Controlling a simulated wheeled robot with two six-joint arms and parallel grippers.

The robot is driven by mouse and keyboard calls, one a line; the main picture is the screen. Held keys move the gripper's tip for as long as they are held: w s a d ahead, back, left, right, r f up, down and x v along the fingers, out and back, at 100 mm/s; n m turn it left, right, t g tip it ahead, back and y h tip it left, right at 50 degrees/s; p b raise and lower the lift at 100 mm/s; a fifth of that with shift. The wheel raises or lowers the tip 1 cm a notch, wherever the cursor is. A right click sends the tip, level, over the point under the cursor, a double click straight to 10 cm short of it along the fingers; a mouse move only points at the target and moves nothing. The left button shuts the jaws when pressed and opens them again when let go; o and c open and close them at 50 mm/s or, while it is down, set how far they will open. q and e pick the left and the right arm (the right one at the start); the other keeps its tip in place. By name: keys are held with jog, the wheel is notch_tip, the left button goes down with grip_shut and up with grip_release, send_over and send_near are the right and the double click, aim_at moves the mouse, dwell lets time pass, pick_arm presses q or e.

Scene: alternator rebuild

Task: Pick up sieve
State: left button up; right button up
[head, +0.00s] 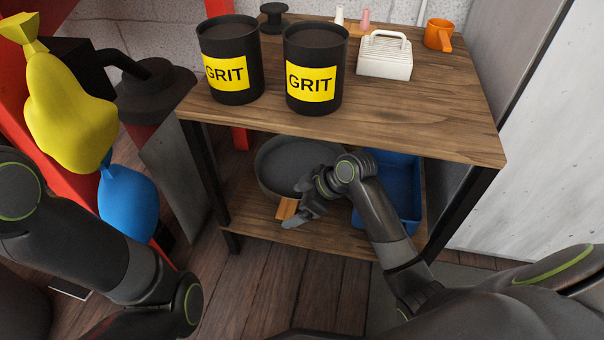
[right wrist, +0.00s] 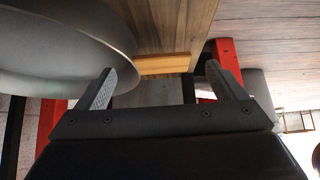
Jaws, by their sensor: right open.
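The sieve is a round dark grey pan (head: 285,165) with a short wooden handle (head: 286,209), on the lower shelf (head: 335,238) of the wooden bench. My right gripper (head: 292,218) is at the shelf's front, right by the handle, and hides part of the sieve. In the right wrist view the sieve's grey bowl (right wrist: 60,45) fills the upper left. The wooden handle (right wrist: 165,64) shows across the gap of my open right gripper (right wrist: 162,82), near the fingertips and not clasped. My left arm is at the lower left, its gripper out of view.
A blue bin (head: 402,180) stands right of the sieve under the bench top (head: 420,135). Two black GRIT buckets (head: 232,60) (head: 313,70), a white caddy (head: 385,55) and an orange mug (head: 438,35) stand above. Dark bench legs flank the shelf. Yellow and blue bags hang at left.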

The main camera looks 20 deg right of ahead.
jog(key=b+x, duration=0.1)
jog(key=x, duration=0.1)
jog(key=shift+w+a+f+b, duration=0.1)
jog(key=shift+w+f+b, duration=0.05)
jog(key=shift+f+b, duration=0.2)
jog(key=shift+r, duration=0.1)
jog(key=shift+c, duration=0.2)
jog(key=c, duration=1.4)
